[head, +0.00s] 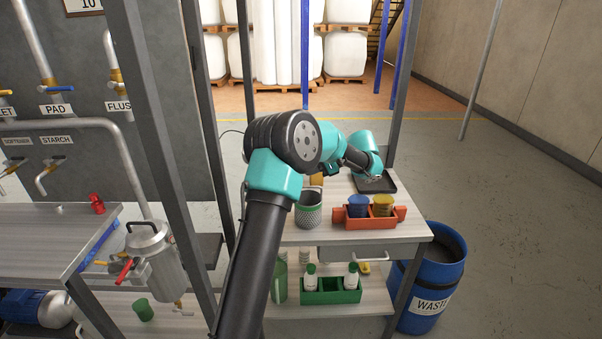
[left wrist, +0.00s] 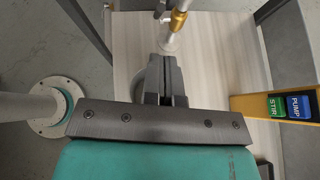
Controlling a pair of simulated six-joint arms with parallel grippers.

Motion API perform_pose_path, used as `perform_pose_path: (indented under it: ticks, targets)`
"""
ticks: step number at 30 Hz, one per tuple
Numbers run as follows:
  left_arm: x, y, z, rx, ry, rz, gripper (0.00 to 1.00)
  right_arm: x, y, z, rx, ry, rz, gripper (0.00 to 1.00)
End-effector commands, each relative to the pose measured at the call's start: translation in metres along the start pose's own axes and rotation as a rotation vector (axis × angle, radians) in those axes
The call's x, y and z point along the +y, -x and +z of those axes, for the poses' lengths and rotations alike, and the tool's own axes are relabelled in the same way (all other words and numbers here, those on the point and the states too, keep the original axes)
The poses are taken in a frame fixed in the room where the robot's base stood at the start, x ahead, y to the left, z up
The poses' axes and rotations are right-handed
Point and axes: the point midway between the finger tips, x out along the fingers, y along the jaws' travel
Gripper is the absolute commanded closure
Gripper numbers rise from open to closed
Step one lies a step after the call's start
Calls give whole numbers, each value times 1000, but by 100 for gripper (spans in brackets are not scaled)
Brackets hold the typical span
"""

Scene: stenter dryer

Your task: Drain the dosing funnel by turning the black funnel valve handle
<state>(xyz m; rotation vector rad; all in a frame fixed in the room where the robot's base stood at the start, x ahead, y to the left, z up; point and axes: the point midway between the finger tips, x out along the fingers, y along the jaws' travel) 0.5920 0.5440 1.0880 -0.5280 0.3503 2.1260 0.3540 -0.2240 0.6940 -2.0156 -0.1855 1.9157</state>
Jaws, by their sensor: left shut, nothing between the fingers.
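My left gripper (left wrist: 172,102) shows in the left wrist view, shut and empty above a pale streaked top (left wrist: 225,60). A round grey shape (left wrist: 146,76) shows partly behind its fingers; I cannot tell what it is. A pale pipe with a brass fitting (left wrist: 179,20) stands just beyond the fingertips, with a small dark part beside it. I cannot make out the black funnel valve handle or the dosing funnel for certain. In the head view, my arm at the centre reaches right over the bench. Its gripper (head: 373,178) is small and mostly hidden near a dark tray.
A yellow box (left wrist: 244,104) with STIR and PUMP buttons sits at right in the wrist view. In the head view, a lidded steel vessel (head: 157,262) with a red handle stands left. A red caddy (head: 370,222) and wire basket (head: 309,213) occupy the bench (head: 400,228); a blue waste drum (head: 432,285) is right.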

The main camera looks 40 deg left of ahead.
Motion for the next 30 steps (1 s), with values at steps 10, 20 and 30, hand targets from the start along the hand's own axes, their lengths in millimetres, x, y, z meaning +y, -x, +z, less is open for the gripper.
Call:
perform_pose_path:
  ticks: [10, 20, 30]
  targets:
    - [0, -52, 1, 0, 1, 3, 100, 0, 0, 0, 0, 1, 0, 59]
    - [0, -89, 0, 1, 0, 1, 100, 0, 0, 0, 0, 1, 0, 59]
    - [0, -92, 0, 1, 1, -1, 100, 0, 0, 0, 0, 1, 0, 59]
